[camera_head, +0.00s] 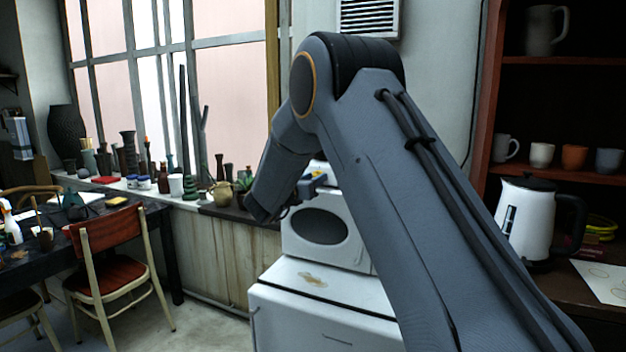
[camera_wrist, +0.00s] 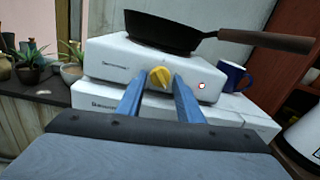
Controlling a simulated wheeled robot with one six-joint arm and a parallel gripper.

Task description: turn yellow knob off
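The yellow knob (camera_wrist: 160,76) is on the front face of a white stove (camera_wrist: 112,62) in the wrist view. Its raised grip looks slightly tilted from upright. My gripper (camera_wrist: 158,84) has its two blue fingers spread apart and pointing at the stove front. The knob shows between the fingertips, with a gap to each finger visible. I cannot tell how far the tips are from it in depth. In the head view my arm hides most of the stove.
A dark frying pan (camera_wrist: 170,34) sits on the stove, its wooden handle reaching right. A blue mug (camera_wrist: 232,76) stands right of it. Potted plants (camera_wrist: 30,68) are at left. A white microwave (camera_head: 318,230) stands below my gripper. A white kettle (camera_head: 527,215) is at right.

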